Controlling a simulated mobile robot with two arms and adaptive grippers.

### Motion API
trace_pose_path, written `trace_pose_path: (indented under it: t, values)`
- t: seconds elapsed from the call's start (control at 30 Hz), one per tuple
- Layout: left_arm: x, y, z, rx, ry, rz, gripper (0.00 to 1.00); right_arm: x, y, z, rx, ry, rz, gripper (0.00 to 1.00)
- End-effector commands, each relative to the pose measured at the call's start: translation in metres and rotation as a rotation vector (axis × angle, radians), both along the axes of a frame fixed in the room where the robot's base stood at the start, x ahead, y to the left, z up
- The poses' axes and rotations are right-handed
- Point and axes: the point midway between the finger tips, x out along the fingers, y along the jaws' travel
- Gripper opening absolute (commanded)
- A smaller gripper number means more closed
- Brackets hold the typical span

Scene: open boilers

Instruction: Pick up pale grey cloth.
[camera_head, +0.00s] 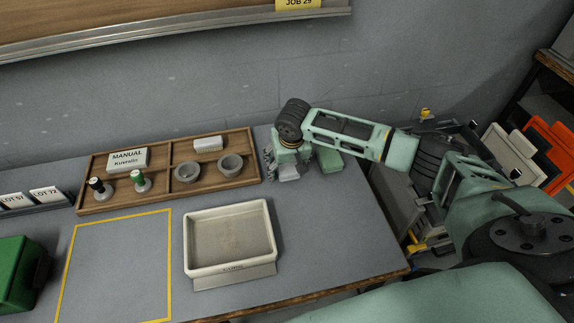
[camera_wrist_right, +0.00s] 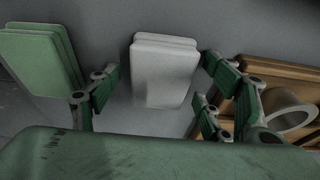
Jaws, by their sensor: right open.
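The pale grey cloth (camera_wrist_right: 165,72) is a folded stack with rounded corners. In the right wrist view it lies between the two spread fingers of my right gripper (camera_wrist_right: 158,98), with a gap showing on the left side. In the head view a bit of the pale grey cloth (camera_head: 290,174) shows on the table, partly hidden by my right gripper (camera_head: 284,166), which is over it. The gripper is open and holds nothing. I cannot tell how high the fingertips are above the table. My left gripper is not in view.
A folded green cloth (camera_head: 329,159) lies close to the right; it also shows in the wrist view (camera_wrist_right: 38,60). A wooden tray (camera_head: 218,183) with grey cups stands just left of the gripper. A white tray (camera_head: 228,206) stands nearer the front. The table right of it is clear.

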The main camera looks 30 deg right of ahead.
Motion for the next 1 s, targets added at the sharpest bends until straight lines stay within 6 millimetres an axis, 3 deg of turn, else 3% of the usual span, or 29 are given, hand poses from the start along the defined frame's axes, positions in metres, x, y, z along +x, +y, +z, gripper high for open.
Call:
trace_pose_path:
  t: [0.27, 0.77, 1.0]
  values:
    - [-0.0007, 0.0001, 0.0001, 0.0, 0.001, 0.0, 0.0, 0.0002, -0.0001, -0.0004, 0.0, 0.0, 0.0, 0.71]
    - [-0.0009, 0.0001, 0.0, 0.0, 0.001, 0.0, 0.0, -0.0007, -0.0018, -0.0013, -0.003, 0.003, -0.001, 0.27]
    - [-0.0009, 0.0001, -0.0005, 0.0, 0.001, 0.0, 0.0, -0.0013, -0.0029, -0.0022, -0.006, 0.005, -0.002, 0.26]
